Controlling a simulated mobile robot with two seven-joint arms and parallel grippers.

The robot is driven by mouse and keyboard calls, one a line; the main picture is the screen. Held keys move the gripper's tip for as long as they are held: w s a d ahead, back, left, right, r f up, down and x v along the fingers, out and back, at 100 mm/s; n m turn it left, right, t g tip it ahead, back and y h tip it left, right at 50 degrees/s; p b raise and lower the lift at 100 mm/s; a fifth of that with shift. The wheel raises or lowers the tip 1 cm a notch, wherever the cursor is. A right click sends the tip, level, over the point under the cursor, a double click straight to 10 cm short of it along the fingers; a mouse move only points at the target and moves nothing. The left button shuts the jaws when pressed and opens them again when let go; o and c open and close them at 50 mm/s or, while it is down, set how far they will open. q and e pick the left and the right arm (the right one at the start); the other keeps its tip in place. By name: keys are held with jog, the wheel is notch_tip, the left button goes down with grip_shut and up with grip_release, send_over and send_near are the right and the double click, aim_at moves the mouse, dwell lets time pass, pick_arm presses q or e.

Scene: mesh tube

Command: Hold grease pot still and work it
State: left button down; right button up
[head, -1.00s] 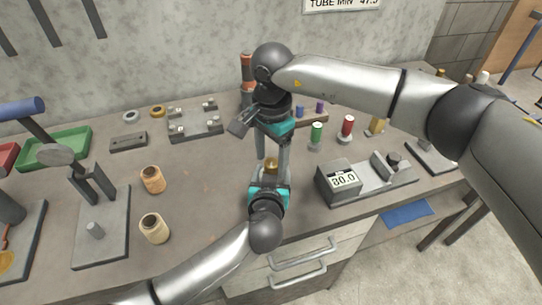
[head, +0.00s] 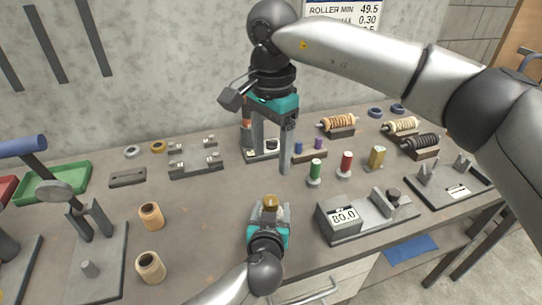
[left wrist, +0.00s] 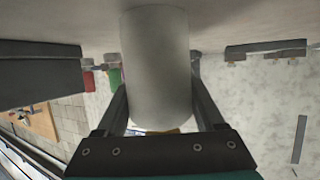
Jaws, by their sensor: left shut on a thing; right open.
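The grease pot (head: 270,202) stands near the front middle of the bench with its brass-coloured top showing. My left gripper (head: 268,214) is shut on it from the front, and its own body hides the pot's lower part in the head view. In the left wrist view a pale grey cylinder (left wrist: 157,65), the pot's body, sits between the two fingers. My right gripper (head: 271,160) is open and empty, pointing down above and behind the pot, apart from it.
Two tan rollers (head: 150,266) stand to the left. Green (head: 315,170) and red (head: 346,162) pieces stand behind right. A green tray (head: 52,184) lies far left. Bench between rollers and pot is clear.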

pick_arm(q)
grip_release()
dwell(0.3)
